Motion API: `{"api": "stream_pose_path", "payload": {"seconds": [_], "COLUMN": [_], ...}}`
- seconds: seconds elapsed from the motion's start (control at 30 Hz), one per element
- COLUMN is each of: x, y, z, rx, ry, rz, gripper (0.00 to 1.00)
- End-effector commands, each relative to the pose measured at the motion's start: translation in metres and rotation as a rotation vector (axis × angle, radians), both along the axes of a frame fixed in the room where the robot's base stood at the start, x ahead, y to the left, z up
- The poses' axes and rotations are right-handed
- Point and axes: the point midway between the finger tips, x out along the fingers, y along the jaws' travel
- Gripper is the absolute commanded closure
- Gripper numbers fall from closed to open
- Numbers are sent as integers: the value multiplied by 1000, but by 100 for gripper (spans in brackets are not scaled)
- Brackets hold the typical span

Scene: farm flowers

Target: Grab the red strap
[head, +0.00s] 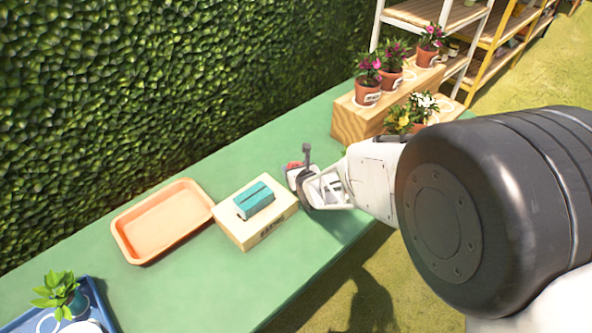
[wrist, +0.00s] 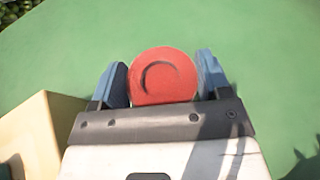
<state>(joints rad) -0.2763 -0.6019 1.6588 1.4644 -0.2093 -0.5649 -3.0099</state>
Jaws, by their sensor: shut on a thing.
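The red strap (wrist: 163,76) shows in the wrist view as a round red roll with a curved dark mark on its face. My gripper (wrist: 163,82) has its two blue-grey fingers on either side of it and is shut on it. In the head view the red strap (head: 294,165) is a small red patch at my gripper (head: 299,172), mostly hidden by the fingers. The gripper is over the green table, to the right of the cardboard box. How high the strap is above the table is hard to tell.
A cardboard box (head: 262,233) with a teal block (head: 254,199) on top stands close to the left. An orange tray (head: 125,239) and a blue tray (head: 97,306) lie further left. Potted flowers (head: 367,94) stand on a wooden step (head: 352,123) behind. The green table (head: 190,290) is clear in front.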

Motion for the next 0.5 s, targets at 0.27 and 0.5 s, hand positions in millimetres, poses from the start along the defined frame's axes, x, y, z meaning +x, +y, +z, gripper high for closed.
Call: {"api": "stream_pose_path", "payload": {"seconds": [0.27, 0.5], "x": [1, -4], "y": [0, -1], "z": [13, 37], "rx": [0, 0], "ry": [-2, -1], "rz": [0, 0], "gripper": [59, 59]}}
